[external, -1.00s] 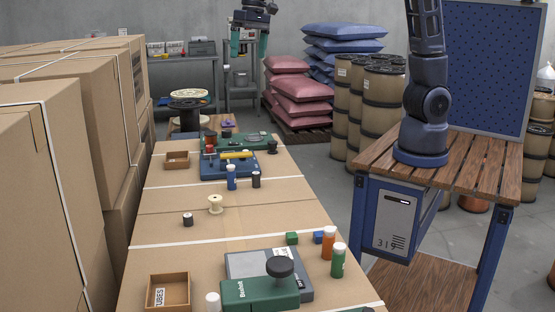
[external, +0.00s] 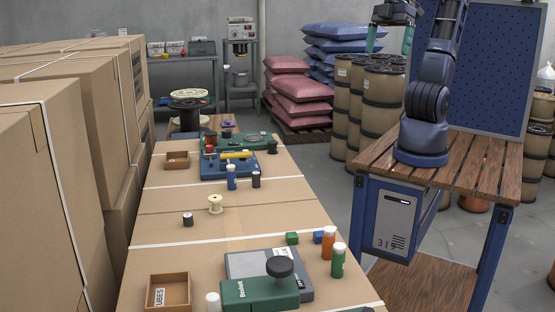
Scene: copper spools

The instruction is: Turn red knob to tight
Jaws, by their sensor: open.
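A small red part (external: 210,139), which may be the red knob, shows at the left end of a green device (external: 236,141) at the far end of the cardboard-topped table. It is too small to tell its setting or any mark for tight. My gripper (external: 389,40) is at the top right, high in the air beside my arm. Its two green fingers point down, apart and empty. It is well to the right of the devices and touches nothing.
A blue device (external: 222,170) with a yellow bar (external: 236,154) stands just in front of the green one. Bottles and spools, including a pale spool (external: 215,204), stand mid-table. Stacked boxes (external: 62,130) line the left. Barrels (external: 385,85) stand behind my arm.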

